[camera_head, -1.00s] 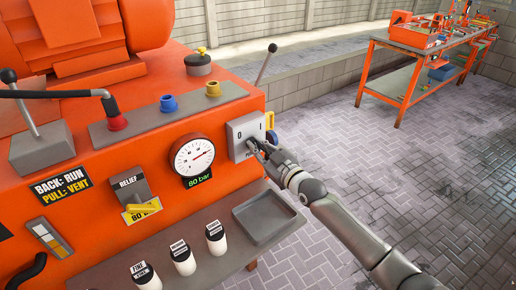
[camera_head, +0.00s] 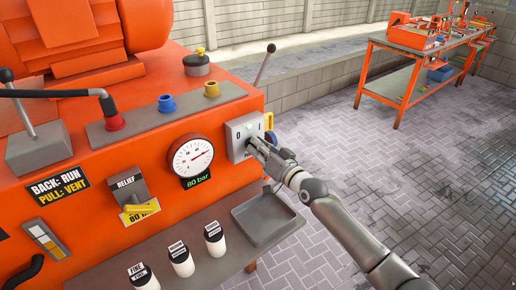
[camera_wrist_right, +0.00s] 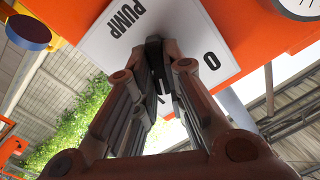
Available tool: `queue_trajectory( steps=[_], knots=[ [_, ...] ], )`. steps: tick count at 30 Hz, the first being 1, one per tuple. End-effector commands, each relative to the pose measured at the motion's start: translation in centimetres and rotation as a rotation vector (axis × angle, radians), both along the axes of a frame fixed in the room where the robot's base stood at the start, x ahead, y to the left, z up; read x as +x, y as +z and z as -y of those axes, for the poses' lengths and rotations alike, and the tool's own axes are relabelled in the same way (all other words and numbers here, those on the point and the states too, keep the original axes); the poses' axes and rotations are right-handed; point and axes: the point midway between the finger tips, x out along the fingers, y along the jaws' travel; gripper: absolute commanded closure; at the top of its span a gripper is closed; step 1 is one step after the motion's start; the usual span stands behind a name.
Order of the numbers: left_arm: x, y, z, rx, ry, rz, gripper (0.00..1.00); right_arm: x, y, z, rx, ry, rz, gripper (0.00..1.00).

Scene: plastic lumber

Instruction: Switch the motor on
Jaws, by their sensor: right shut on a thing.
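The motor switch is a pale grey box marked "0" and "I" (camera_head: 238,152) on the right end of the orange machine's front. In the right wrist view its white plate reads "PUMP" and "0" (camera_wrist_right: 205,35). A small pale green light (camera_head: 250,127) shows near the top of the plate. My right gripper (camera_head: 252,144) is at the plate, shut on the dark switch knob (camera_wrist_right: 154,48); the fingers hide part of it in the head view. My left gripper is not in view.
A round gauge (camera_head: 192,159) with a green readout is left of the switch. A yellow-tagged relief lever (camera_head: 129,190), a grey tray (camera_head: 268,240) and several white bottles (camera_head: 215,243) are nearby. An orange workbench (camera_head: 400,60) stands far right; paved floor between is open.

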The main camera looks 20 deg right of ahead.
Motion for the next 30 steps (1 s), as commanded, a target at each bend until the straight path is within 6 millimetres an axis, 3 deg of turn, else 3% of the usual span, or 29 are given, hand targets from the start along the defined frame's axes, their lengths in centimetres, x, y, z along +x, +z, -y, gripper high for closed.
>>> queue_trajectory(
  steps=[9, 24, 25, 30],
  knots=[
    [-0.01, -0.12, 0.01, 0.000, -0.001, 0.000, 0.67, -0.01, -0.11, 0.01, 0.098, 0.000, -0.037, 1.00],
    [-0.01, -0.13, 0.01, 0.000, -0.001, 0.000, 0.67, 0.00, -0.11, 0.03, 0.114, 0.000, -0.042, 1.00],
    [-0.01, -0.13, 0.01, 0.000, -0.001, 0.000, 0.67, 0.00, -0.12, 0.03, 0.114, 0.000, -0.042, 0.86],
    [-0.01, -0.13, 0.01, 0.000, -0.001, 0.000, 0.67, 0.00, -0.10, 0.03, 0.113, 0.000, -0.042, 0.67]
  ],
)
